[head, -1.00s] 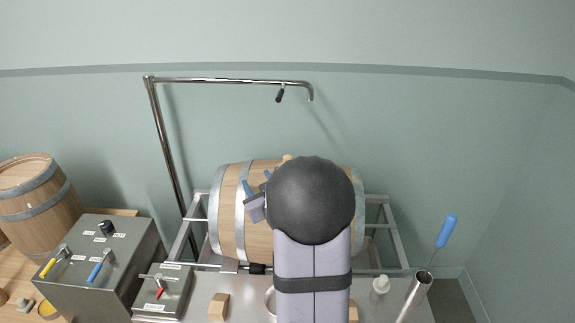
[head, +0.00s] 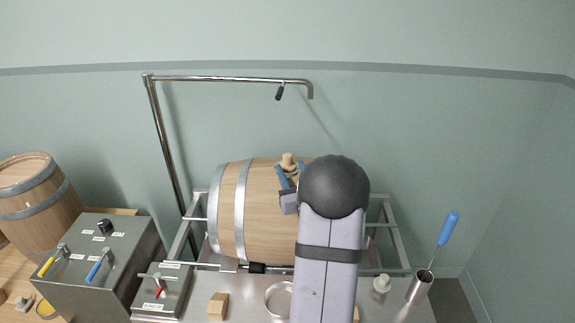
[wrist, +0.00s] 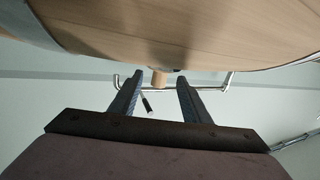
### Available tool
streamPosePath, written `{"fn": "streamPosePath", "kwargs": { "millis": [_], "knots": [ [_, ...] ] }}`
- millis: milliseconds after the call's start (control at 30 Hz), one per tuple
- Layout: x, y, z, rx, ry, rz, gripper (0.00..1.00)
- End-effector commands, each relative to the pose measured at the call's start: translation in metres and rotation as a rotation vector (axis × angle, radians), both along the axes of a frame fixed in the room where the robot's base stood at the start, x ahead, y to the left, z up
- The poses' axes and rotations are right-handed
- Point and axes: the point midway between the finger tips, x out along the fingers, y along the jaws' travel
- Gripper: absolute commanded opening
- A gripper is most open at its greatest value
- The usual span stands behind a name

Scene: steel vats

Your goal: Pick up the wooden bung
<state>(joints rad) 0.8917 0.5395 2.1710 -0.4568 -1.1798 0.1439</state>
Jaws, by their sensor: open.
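The wooden bung (head: 288,161) is a small pale wood plug standing on top of the barrel (head: 228,210), which lies on its side. In the wrist view, which appears inverted, the bung (wrist: 159,78) projects from the barrel's curved surface (wrist: 190,35) and shows between my two fingertips. My gripper (head: 289,172) is open, with blue-grey fingers on a dark palm. Its tips are close to the bung, just in front of it in the head view. Contact cannot be made out. My arm hides the barrel's right part.
A metal frame (head: 384,218) cradles the barrel. A bent steel pipe (head: 225,80) with a dark handle stands behind it. Control boxes (head: 90,260) are at left.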

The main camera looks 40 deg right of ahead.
Motion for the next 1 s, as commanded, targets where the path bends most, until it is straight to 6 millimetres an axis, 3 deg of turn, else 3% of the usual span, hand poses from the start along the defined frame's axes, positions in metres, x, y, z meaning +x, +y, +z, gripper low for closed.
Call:
{"fn": "streamPosePath", "kwargs": {
  "millis": [333,600,900,1000],
  "knots": [
    [0.023,-0.011,0.011,0.0,0.001,0.002,0.43],
    [0.044,-0.022,0.009,0.0,0.001,0.002,0.43],
    [0.046,-0.024,0.008,0.0,0.0,0.001,0.43],
    [0.046,-0.024,0.008,0.0,0.0,0.001,0.22]
  ]
}}
